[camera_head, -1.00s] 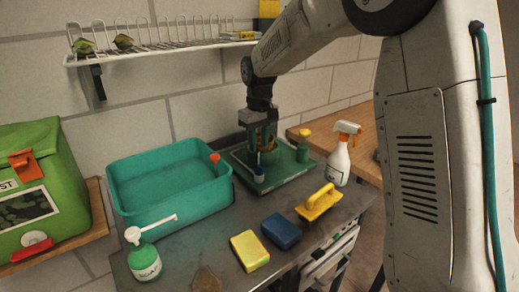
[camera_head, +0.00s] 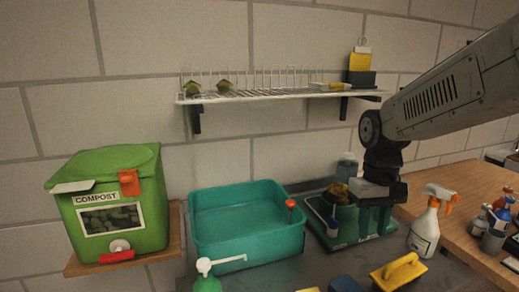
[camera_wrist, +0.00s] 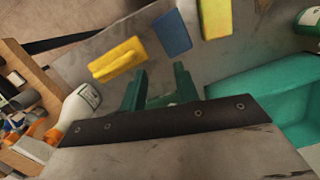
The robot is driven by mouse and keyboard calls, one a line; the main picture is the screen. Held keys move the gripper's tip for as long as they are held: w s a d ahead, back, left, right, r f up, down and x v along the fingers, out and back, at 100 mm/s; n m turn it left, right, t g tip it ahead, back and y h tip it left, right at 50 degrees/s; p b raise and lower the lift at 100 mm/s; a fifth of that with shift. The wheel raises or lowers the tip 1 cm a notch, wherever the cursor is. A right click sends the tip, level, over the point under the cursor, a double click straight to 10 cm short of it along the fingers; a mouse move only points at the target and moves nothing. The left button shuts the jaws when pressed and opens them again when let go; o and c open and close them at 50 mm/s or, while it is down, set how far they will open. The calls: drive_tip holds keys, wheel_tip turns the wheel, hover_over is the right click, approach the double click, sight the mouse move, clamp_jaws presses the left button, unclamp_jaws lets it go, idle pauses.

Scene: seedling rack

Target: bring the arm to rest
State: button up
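My gripper (camera_head: 372,230) hangs pointing down at the front right of the green tray (camera_head: 362,250), beside the objects on it. In the wrist view its two dark green fingers (camera_wrist: 160,78) stand apart, with only grey bench visible between them. The gripper is empty. My arm reaches in from the right in the head view and is bent down at the wrist.
A teal basin (camera_head: 247,243) is left of the tray. A spray bottle (camera_head: 424,233) and a yellow-handled tool (camera_head: 399,272) are to the right. Blue (camera_wrist: 172,33) and yellow (camera_wrist: 215,18) sponges lie on the bench. A wire rack (camera_head: 280,95) hangs above; a compost bin (camera_head: 110,205) is left.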

drive_tip(key=s+d+r+t, duration=0.1)
drive_tip(key=s, duration=0.9)
drive_tip(key=s+d+r+m+t, duration=0.1)
drive_tip(key=s+r, duration=0.1)
drive_tip(key=s, duration=0.8)
drive_tip(key=shift+s+r+t, duration=0.2)
drive_tip(key=shift+t, duration=0.2)
